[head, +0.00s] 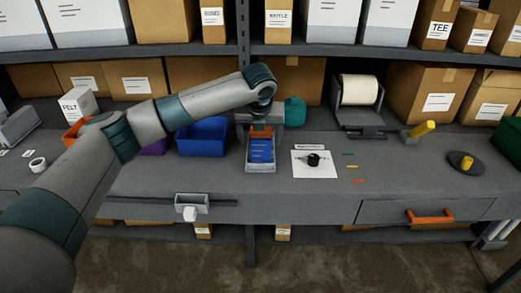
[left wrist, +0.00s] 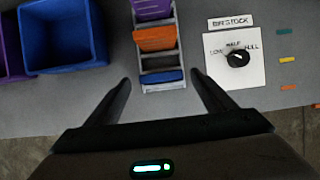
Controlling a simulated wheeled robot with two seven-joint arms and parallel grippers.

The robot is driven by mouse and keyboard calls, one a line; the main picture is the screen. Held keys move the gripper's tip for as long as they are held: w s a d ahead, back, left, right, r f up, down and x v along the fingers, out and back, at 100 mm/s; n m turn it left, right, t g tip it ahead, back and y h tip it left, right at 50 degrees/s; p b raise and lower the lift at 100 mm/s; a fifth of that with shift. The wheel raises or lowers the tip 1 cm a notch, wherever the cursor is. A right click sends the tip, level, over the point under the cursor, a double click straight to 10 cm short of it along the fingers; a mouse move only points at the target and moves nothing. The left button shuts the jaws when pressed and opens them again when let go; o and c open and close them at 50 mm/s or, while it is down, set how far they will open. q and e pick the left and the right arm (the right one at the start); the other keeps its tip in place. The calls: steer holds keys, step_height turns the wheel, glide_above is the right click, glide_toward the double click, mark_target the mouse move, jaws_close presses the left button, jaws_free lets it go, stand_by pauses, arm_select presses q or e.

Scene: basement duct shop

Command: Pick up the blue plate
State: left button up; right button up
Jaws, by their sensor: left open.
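The blue plate (head: 261,152) stands in a grey slotted rack (head: 261,169) on the workbench. In the left wrist view the blue plate (left wrist: 162,76) is in the rack's nearest part, with an orange plate (left wrist: 155,39) and a purple plate (left wrist: 152,9) behind it. My left gripper (left wrist: 160,78) is open and empty, pointing down above the rack. Its two fingers appear on either side of the blue plate, apart from it. In the head view my left arm's end hides part of the rack's back. My right gripper is not in view.
A blue bin (head: 203,137) stands left of the rack. A dial on a white card (head: 314,160) lies right of it, with small coloured strips beyond. A roll holder (head: 358,105) and boxes fill the back.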

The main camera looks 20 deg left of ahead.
mark_target(261, 149)
arm_select(q)
steer(key=shift+x, duration=1.15)
steer(key=shift+w+f+p, duration=0.2)
steer(key=shift+f+p, duration=0.2)
steer(key=shift+p, duration=0.2)
steer(key=p+x, duration=0.1)
steer(key=x, duration=0.2)
steer(key=shift+p, duration=0.3)
steer(key=shift+w+f, duration=0.25)
steer(key=shift+f, duration=0.3)
steer(key=c, duration=1.2)
